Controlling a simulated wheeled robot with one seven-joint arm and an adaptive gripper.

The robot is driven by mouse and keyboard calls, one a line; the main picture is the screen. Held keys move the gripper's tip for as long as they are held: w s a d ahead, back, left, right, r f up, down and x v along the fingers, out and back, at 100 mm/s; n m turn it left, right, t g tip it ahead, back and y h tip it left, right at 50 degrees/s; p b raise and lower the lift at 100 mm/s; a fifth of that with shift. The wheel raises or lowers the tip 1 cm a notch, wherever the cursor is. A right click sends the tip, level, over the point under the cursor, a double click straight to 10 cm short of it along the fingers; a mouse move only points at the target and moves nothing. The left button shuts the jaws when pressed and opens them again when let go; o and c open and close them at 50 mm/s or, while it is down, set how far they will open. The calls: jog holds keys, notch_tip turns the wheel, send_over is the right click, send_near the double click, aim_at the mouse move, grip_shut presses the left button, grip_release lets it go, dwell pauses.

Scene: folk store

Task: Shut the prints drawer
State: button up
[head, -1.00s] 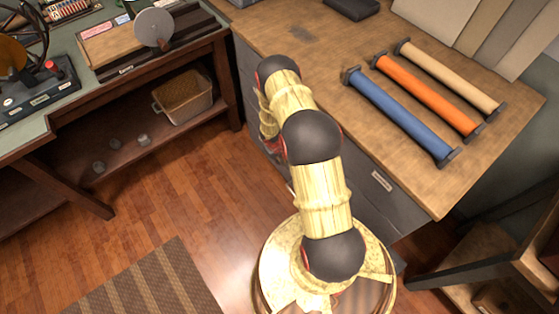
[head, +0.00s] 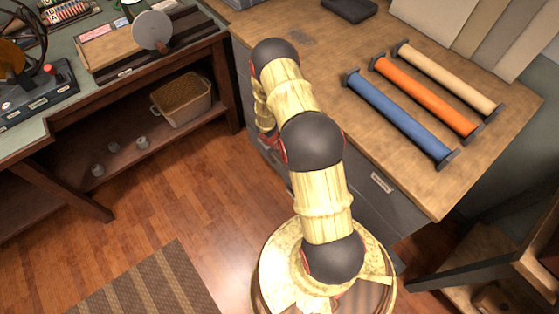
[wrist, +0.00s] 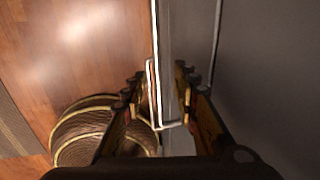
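The desk's grey drawer fronts (head: 375,200) sit under its wooden top in the head view. I cannot read which is the prints drawer. In the wrist view a grey drawer face (wrist: 183,30) runs up the middle, with a bright thin edge. A slim pale metal handle (wrist: 153,95) shows beside it. My gripper (wrist: 158,85) is open, its fingers apart, one on the floor side of the handle and one over the grey face. Contact with either cannot be told. In the head view my arm hides the gripper and much of the drawer side.
Blue (head: 400,117), orange (head: 427,95) and tan (head: 452,79) rolls lie on the wooden desktop (head: 300,60). A workbench with a lower shelf and basket (head: 182,98) stands at left. A striped rug (head: 150,285) lies on otherwise open floor. A wooden frame (head: 490,265) stands at lower right.

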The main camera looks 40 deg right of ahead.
jog(key=shift+a+r, duration=0.2)
jog(key=shift+r, duration=0.7)
jog(key=shift+a+r, duration=0.15)
jog(key=shift+r, duration=0.75)
jog(key=shift+a+r, duration=0.2)
jog(key=shift+r, duration=0.7)
